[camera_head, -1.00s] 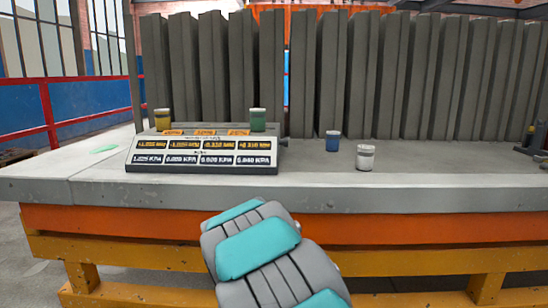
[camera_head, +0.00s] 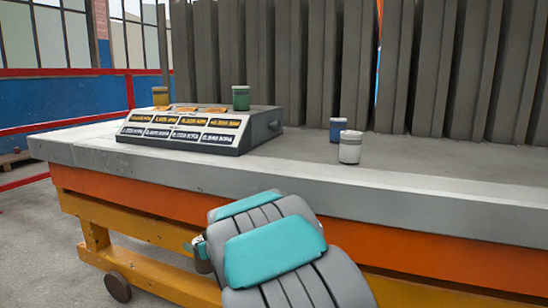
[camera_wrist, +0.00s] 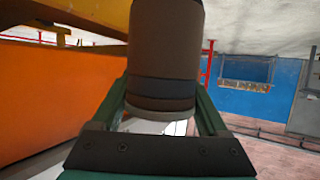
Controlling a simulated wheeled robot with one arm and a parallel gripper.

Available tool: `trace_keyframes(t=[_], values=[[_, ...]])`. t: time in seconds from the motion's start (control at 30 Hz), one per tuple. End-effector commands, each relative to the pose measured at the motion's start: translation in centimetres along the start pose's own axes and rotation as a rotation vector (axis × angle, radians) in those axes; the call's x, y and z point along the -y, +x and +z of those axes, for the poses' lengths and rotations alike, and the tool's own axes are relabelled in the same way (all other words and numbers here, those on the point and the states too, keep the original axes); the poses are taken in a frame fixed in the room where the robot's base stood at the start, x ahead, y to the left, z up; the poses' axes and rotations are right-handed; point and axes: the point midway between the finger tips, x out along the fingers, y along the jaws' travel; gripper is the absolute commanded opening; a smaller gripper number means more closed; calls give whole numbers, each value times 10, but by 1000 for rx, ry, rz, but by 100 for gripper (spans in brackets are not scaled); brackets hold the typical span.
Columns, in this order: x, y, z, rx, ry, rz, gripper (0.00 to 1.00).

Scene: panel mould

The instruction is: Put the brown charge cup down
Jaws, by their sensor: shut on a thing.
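The brown charge cup (camera_wrist: 165,55) fills the upper middle of the wrist view, with darker bands near its grey end. My gripper (camera_wrist: 160,108) is shut on it, with one green finger along each side. In the head view my arm reaches low in front of the table's front edge. A small part of my gripper (camera_head: 192,247) shows at the arm's left; the cup cannot be made out clearly there. The grey tabletop (camera_head: 290,170) lies above and beyond my arm.
A display console (camera_head: 195,130) stands on the tabletop. A yellow cup (camera_head: 160,97) and a green cup (camera_head: 241,98) are on it. A blue cup (camera_head: 338,129) and a white cup (camera_head: 350,147) stand to the right. Tall grey panels (camera_head: 300,65) line the back. Bare tabletop lies between console and cups.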

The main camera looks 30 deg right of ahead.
Motion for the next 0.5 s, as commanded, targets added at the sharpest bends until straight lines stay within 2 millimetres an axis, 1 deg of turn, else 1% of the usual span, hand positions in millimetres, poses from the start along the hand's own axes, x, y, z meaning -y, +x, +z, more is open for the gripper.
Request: trace_keyframes(t=[0.03, 0.2, 0.47, 0.5], values=[[1, 0, 14, 1, -7, -11, 0], [6, -7, 37, 2, -20, -50, 0], [15, -15, 62, -1, -40, -95, 0], [16, -18, 59, -1, -41, -99, 0]])
